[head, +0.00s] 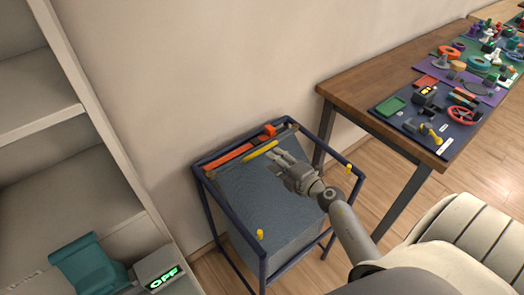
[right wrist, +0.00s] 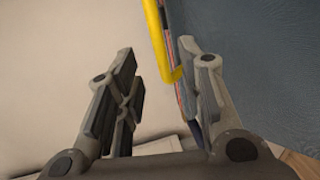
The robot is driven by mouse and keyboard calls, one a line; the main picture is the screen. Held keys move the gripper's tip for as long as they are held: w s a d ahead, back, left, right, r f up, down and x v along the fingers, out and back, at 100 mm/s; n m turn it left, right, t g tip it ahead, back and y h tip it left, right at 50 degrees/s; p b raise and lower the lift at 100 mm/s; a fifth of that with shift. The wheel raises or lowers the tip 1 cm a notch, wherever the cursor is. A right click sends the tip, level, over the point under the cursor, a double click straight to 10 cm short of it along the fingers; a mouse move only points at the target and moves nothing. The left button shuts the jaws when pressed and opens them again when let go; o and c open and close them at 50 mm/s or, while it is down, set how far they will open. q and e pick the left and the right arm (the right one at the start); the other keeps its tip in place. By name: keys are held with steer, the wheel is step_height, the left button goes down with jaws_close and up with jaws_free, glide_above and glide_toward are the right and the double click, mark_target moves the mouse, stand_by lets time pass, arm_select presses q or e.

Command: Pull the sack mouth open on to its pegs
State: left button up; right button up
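The blue-grey sack (head: 262,200) hangs in a dark blue metal frame (head: 225,243); it fills the right side of the right wrist view (right wrist: 262,75). A yellow bar (head: 262,149) lies along its back upper edge. Yellow pegs stand at the front corner (head: 260,234) and right corner (head: 347,169) of the frame. My right gripper (head: 274,159) is over the sack's back edge, close to the yellow bar. In the right wrist view its fingers (right wrist: 160,95) are apart, with the bar's bent end (right wrist: 172,74) between them, nearer the right finger. My left gripper is not in view.
An orange-red bar (head: 230,156) lies along the frame's back rim, by the wall. A wooden table (head: 352,92) with several tools on mats stands at right. White shelves (head: 40,95), a teal object (head: 88,266) and an "OFF" display (head: 163,278) are at left.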

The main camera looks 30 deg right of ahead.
mark_target(262, 149)
steer(key=b+x, duration=0.1)
steer(key=x, duration=0.7)
steer(key=shift+c, duration=0.3)
jaws_close()
